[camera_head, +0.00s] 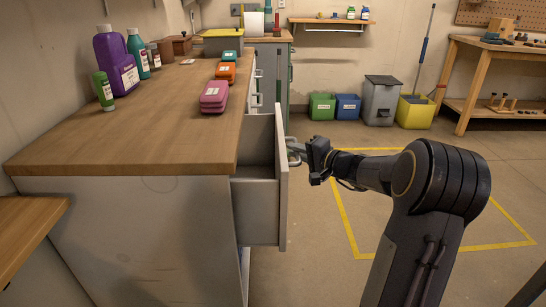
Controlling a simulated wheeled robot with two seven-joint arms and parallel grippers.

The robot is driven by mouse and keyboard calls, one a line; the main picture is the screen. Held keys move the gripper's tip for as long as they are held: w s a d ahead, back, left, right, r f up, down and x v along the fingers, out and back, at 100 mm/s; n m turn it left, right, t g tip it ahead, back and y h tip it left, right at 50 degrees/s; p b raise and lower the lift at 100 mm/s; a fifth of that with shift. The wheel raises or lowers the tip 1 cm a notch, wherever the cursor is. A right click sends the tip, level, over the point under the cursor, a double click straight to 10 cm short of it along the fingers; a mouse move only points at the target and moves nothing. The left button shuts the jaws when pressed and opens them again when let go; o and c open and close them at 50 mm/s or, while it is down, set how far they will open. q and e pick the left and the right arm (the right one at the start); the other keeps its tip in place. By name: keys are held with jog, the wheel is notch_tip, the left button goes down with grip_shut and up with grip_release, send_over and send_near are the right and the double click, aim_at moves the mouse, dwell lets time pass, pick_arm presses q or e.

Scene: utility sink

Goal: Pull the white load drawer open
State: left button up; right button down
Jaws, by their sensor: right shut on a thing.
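The white load drawer (259,212) juts out from the right side of a wood-topped counter, its interior visible from above. Its front panel (283,180) stands well apart from the counter body. My right gripper (298,148) is at the outer face of this front panel, shut on the drawer's handle. The fingers and the handle overlap and are small, so the exact grip is hard to make out. My left gripper is not in view.
The counter (160,133) carries a purple jug (115,65), several bottles, and pink (214,96), orange (226,71) and teal boxes. More handles line its side farther back. Bins, including a yellow one (415,112), stand by the back wall.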

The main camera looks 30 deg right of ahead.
jog(key=s+d+b, duration=0.1)
jog(key=s+d, duration=0.4)
jog(key=d, duration=0.4)
jog(key=s+d+b, duration=0.1)
jog(key=s+d, duration=0.5)
jog(key=d, duration=0.2)
jog(key=shift+d, duration=0.4)
jog(key=shift+f, duration=0.1)
jog(key=c, duration=1.5)
grip_release()
jog(key=shift+o, duration=0.2)
jog(key=p+v, duration=0.1)
jog(key=v, duration=0.6)
jog(key=shift+s, duration=0.35)
jog(key=shift+d, duration=0.1)
jog(key=shift+r+p, duration=0.2)
jog(key=shift+p, duration=0.1)
